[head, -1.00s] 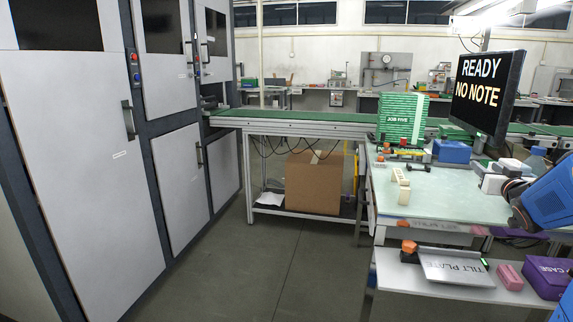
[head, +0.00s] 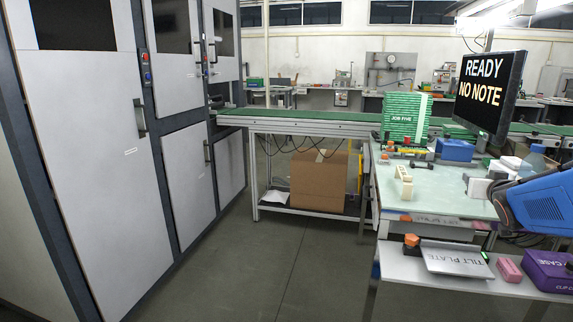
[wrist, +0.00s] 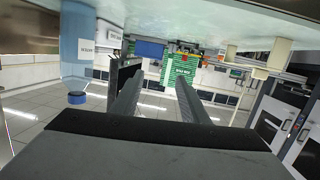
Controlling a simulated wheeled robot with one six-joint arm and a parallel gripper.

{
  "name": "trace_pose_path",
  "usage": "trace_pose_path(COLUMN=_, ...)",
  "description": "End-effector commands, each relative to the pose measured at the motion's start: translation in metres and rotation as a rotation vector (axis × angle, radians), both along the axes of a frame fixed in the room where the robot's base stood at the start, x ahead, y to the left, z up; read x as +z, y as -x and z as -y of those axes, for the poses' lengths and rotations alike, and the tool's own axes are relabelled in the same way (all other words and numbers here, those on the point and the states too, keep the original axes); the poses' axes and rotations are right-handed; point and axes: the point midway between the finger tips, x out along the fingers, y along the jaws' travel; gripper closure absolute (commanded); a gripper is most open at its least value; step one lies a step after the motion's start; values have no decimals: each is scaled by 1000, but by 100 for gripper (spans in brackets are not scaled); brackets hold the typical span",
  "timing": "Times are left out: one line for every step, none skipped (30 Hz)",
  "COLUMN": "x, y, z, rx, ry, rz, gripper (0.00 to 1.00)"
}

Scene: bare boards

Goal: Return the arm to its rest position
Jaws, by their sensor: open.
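My gripper (wrist: 157,95) shows in the wrist view with its two long grey fingers apart and nothing between them. The wrist view is upside down, with the bench along its top edge. In the head view, part of my blue arm (head: 545,203) shows at the right edge, above the right end of the bench; the fingers cannot be made out there. The arm is clear of the bench items as far as I can see.
The bench (head: 440,198) holds a cream bracket (head: 404,187), a blue box (head: 455,150) and a monitor (head: 488,95) reading "READY NO NOTE". Below are a tilt plate (head: 456,260) and purple case (head: 550,271). Grey cabinets (head: 90,150) stand left; the floor between is clear.

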Motion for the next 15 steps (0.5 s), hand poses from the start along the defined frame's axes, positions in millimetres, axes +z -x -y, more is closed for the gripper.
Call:
trace_pose_path(x=-2, y=6, z=-14, rx=-2, ry=-6, rz=-24, gripper=59)
trace_pose_path(x=-5, y=11, z=-21, rx=-7, ry=-9, rz=-46, gripper=59)
trace_pose_path(x=-10, y=19, z=-33, rx=-12, ry=-18, rz=-78, gripper=59)
trace_pose_path(x=-13, y=25, z=-42, rx=-15, ry=-24, rz=-103, gripper=59)
trace_pose_path(x=-18, y=33, z=-52, rx=-18, ry=-30, rz=-132, gripper=59)
trace_pose_path(x=-25, y=43, z=-65, rx=-19, ry=-42, rz=-172, gripper=59)
trace_pose_path(x=-31, y=52, z=-75, rx=-18, ry=-50, rz=-202, gripper=59)
trace_pose_path(x=-36, y=60, z=-85, rx=-16, ry=-58, rz=-233, gripper=59)
trace_pose_path(x=-45, y=72, z=-99, rx=-11, ry=-70, rz=-275, gripper=59)
trace_pose_path(x=-51, y=82, z=-110, rx=-5, ry=-79, rz=-307, gripper=59)
trace_pose_path(x=-57, y=92, z=-120, rx=0, ry=-87, rz=-340, gripper=59)
trace_pose_path(x=-66, y=106, z=-134, rx=12, ry=-99, rz=-384, gripper=59)
trace_pose_path(x=-73, y=117, z=-144, rx=22, ry=-109, rz=-418, gripper=59)
trace_pose_path(x=-79, y=128, z=-155, rx=34, ry=-118, rz=-452, gripper=59)
trace_pose_path(x=-88, y=144, z=-169, rx=52, ry=-128, rz=-498, gripper=59)
